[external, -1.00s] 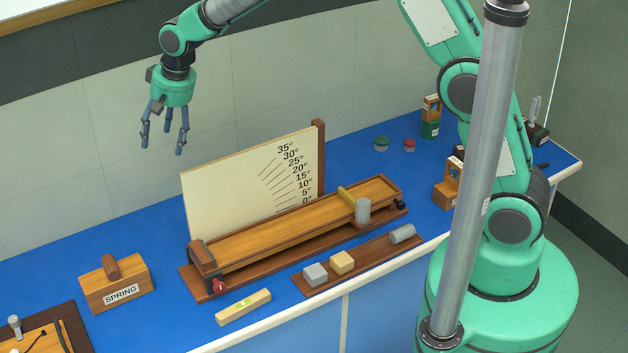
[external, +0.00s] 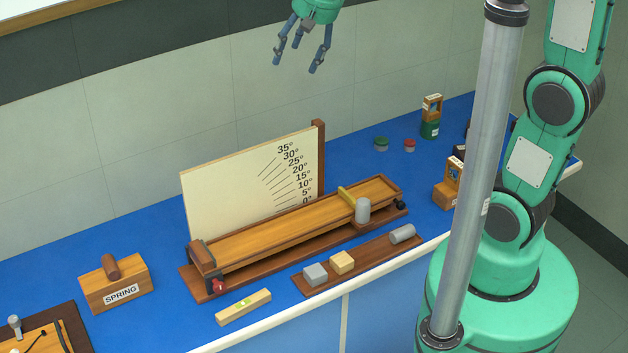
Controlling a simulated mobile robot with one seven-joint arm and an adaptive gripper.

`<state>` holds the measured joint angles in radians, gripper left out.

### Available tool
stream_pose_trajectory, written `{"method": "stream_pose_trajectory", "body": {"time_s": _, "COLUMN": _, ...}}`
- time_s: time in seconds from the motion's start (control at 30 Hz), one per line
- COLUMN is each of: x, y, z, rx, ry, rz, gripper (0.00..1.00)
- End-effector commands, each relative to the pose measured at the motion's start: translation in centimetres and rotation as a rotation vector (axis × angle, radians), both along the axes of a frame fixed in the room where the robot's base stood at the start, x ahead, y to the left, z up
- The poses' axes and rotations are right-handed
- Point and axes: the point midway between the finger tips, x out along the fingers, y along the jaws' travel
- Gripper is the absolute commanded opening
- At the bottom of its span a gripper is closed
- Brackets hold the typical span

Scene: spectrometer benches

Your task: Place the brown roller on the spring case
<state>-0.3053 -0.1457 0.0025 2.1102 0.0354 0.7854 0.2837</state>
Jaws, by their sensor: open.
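The brown roller (external: 111,266) lies on top of the spring case (external: 118,285), a wooden box with a white "SPRING" label at the left of the blue bench. My gripper (external: 302,58) is open and empty. It is high above the bench at the top of the external view, up and to the right of the spring case and well apart from it. The upper part of my gripper is cut off by the picture's edge.
An inclined wooden track (external: 290,232) with an angle board (external: 235,190) stands mid-bench. In front are a block tray (external: 370,263) and a level (external: 243,307). Small boxes and jars stand at the back right. Blue bench surface (external: 60,255) is clear around the spring case.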

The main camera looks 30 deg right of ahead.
Motion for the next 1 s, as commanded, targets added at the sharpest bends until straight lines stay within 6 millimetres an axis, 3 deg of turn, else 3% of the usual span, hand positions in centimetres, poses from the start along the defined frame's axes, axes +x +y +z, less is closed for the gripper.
{"method": "stream_pose_trajectory", "body": {"time_s": 0.2, "x": -4.9, "y": -5.3, "z": 1.8, "rx": -0.022, "ry": -0.035, "rz": -0.010, "gripper": 0.63}}
{"method": "stream_pose_trajectory", "body": {"time_s": 0.5, "x": -11.9, "y": -11.1, "z": 2.5, "rx": -0.060, "ry": -0.075, "rz": -0.020, "gripper": 0.63}}
{"method": "stream_pose_trajectory", "body": {"time_s": 0.8, "x": -18.9, "y": -15.4, "z": 1.6, "rx": -0.104, "ry": -0.110, "rz": -0.031, "gripper": 0.63}}
{"method": "stream_pose_trajectory", "body": {"time_s": 1.0, "x": -22.1, "y": -16.9, "z": 0.7, "rx": -0.127, "ry": -0.123, "rz": -0.035, "gripper": 0.63}}
